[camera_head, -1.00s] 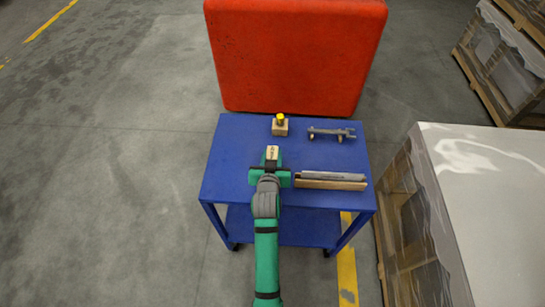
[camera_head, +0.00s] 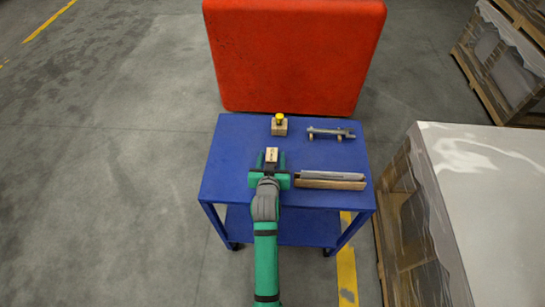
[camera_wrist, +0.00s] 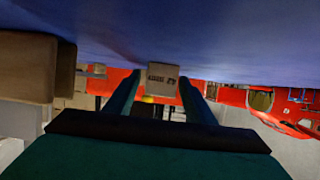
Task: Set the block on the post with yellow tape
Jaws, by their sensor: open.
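The block (camera_head: 272,154), small, pale wood with dark printing, is near the front middle of the blue table. My gripper (camera_head: 271,160) is open, with one green finger on each side of the block. In the wrist view the block (camera_wrist: 162,78) shows between the two finger tips (camera_wrist: 160,88), seemingly against the blue table surface, with the picture upside down. The post with yellow tape (camera_head: 280,116) stands upright on a wooden base (camera_head: 279,129) farther back on the table, with nothing on its top.
The blue table (camera_head: 230,150) also holds a long wooden holder with a grey bar (camera_head: 330,180) at front right and a grey metal piece on small supports (camera_head: 331,133) at back right. A red panel (camera_head: 295,60) stands behind. A wrapped pallet (camera_head: 480,190) is right.

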